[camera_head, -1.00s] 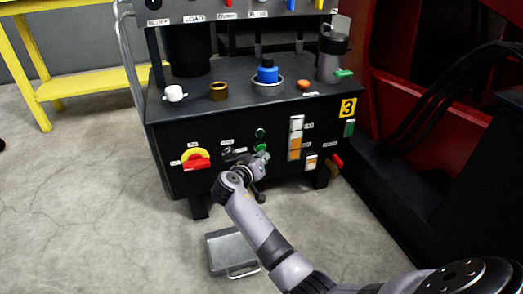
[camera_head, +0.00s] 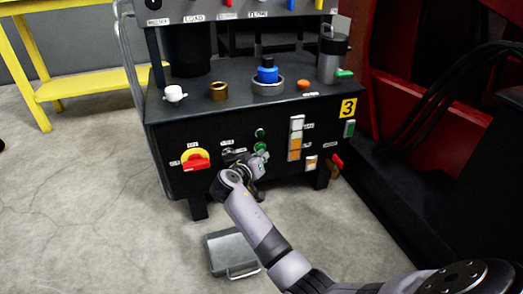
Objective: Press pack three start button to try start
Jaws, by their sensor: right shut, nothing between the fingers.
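The black pack (camera_head: 200,127) with the yellow number 3 plate (camera_head: 348,108) stands ahead of me. Contact cannot be told. My left gripper is not in view.
A red rotary switch on a yellow plate (camera_head: 196,158) is left of the gripper. An orange-and-white level gauge (camera_head: 296,138) and a red-handled valve (camera_head: 337,161) are to the right. A grey tray (camera_head: 232,254) lies on the floor below. A yellow table (camera_head: 90,83) stands at left.

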